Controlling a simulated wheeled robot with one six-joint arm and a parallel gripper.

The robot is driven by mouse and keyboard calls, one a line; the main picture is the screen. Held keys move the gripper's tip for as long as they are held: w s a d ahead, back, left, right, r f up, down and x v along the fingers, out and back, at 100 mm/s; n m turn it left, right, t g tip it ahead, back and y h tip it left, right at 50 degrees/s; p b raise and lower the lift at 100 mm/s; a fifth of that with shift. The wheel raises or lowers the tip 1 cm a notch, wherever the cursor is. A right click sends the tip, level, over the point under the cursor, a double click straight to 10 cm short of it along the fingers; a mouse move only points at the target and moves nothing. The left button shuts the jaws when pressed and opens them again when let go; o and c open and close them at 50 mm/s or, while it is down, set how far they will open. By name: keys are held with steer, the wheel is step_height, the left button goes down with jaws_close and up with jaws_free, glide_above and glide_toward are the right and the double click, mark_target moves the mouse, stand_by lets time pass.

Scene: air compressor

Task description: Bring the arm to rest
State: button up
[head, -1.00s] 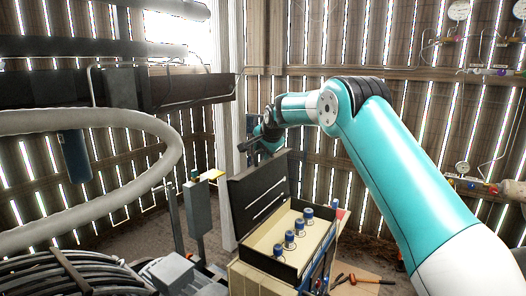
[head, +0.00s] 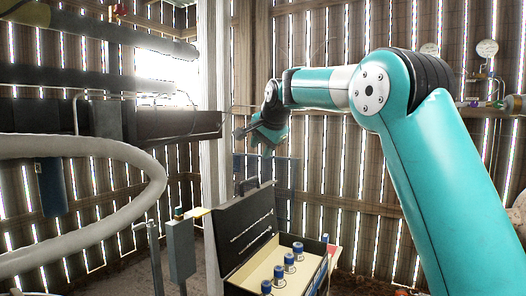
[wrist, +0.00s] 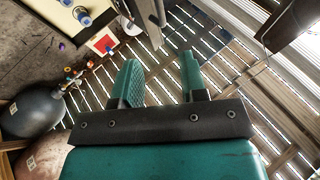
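My gripper (head: 240,134) is at the end of my teal arm, in mid-air above and behind the open toolbox in the head view. In the wrist view its two teal fingers (wrist: 160,80) stand apart with nothing between them. The dark toolbox (head: 245,232) has its lid raised and holds several blue-capped cylinders (head: 290,258) in a cream tray. My gripper touches nothing that I can see.
A thick grey hose (head: 150,160) loops at the left. A grey post-mounted box (head: 180,250) stands left of the toolbox. Gauges (head: 487,47) hang on the slatted wooden wall at the right. The wrist view shows a dark round tank (wrist: 35,112).

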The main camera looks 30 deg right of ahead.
steer(key=shift+s+r, duration=0.3)
steer(key=shift+r, duration=0.1)
steer(key=s+a+f+n+g+y+b, duration=0.1)
steer(key=s+a+f+n+g+y, duration=0.1)
steer(key=s+a+f+n, duration=0.65)
steer(key=s+a+f+n+g+y, duration=0.1)
steer(key=s+a+f+n, duration=0.3)
steer(key=s, duration=0.7)
steer(key=s+a+f+n+g+y+b, duration=0.1)
steer(key=s+a+f+n+g, duration=0.2)
steer(key=s, duration=0.8)
steer(key=s+a+f+n+g+b, duration=0.1)
steer(key=s+a+f+n, duration=0.4)
steer(key=s, duration=0.6)
steer(key=shift+a+f+g+y, duration=0.45)
steer(key=shift+a+f, duration=0.2)
steer(key=shift+a, duration=0.25)
steer(key=shift+a, duration=0.1)
